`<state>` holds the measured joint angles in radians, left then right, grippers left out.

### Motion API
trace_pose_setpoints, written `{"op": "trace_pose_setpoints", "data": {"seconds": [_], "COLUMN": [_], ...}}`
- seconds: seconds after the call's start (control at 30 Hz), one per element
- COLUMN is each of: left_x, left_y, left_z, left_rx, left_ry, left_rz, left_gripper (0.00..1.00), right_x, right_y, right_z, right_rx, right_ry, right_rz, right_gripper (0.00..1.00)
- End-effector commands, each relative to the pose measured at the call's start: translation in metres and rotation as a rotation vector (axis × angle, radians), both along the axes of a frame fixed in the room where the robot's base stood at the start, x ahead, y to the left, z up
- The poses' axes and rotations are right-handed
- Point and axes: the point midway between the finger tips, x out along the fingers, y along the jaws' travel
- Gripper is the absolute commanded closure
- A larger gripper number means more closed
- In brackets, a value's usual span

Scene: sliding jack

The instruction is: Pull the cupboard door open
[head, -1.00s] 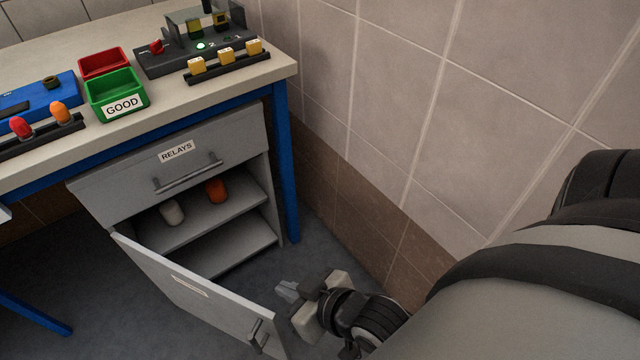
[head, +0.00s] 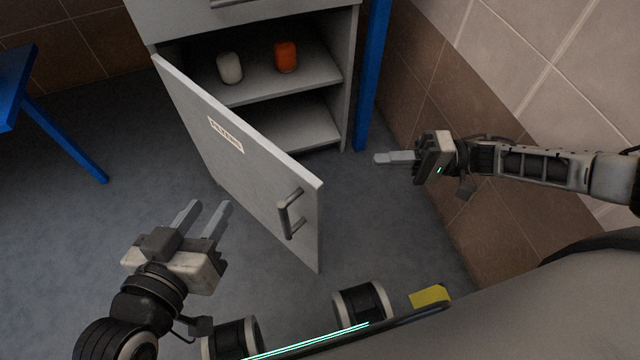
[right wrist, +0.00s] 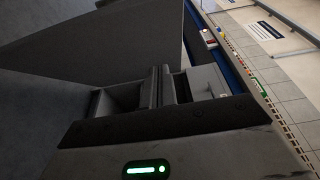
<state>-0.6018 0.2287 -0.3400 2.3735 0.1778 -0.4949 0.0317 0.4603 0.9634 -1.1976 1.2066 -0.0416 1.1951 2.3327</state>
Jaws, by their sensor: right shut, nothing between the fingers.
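The grey cupboard door (head: 235,160) stands part way open, swung out toward me from its hinge at the left. Its bar handle (head: 289,214) is near the free edge, and no gripper touches it. My left gripper (head: 205,216) is open and empty, in front of the door's outer face, to the left of the handle. My right gripper (head: 383,158) is shut and empty, to the right of the door's free edge, on the inner side near the opening. In the right wrist view its fingers (right wrist: 160,85) are together, with a large grey panel behind them.
The cupboard's shelves (head: 310,88) hold a white cylinder (head: 230,68) and an orange one (head: 286,57). A blue bench leg (head: 372,80) stands right of the cupboard. The tiled wall (head: 455,90) is close on the right.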

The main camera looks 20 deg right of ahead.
Motion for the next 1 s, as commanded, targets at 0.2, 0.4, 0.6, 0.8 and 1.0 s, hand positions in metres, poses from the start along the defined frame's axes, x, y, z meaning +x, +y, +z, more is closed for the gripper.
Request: {"op": "trace_pose_setpoints", "data": {"seconds": [0.2, 0.4, 0.6, 0.8, 1.0], "left_x": [0.0, 0.001, 0.001, 0.001, 0.001], "left_y": [-0.001, -0.002, -0.004, -0.004, -0.004], "left_z": [0.002, 0.002, 0.004, 0.003, 0.004], "left_rx": [-0.006, -0.028, -0.053, -0.061, -0.064], "left_ry": [-0.009, -0.015, -0.018, -0.017, -0.017], "left_rz": [-0.001, -0.001, -0.001, -0.002, -0.002], "left_gripper": [0.64, 0.64, 0.64, 0.64, 0.64], "right_x": [0.007, 0.017, 0.014, 0.004, 0.001], "right_y": [0.03, 0.074, 0.108, 0.125, 0.129], "right_z": [0.001, 0.001, 0.001, 0.001, 0.001], "right_rx": [0.006, 0.006, 0.006, 0.003, 0.002], "right_ry": [0.004, 0.004, 0.007, 0.004, 0.004], "right_rz": [0.006, 0.006, 0.005, 0.003, 0.002], "right_gripper": [1.0, 1.0, 1.0, 1.0, 1.0]}}
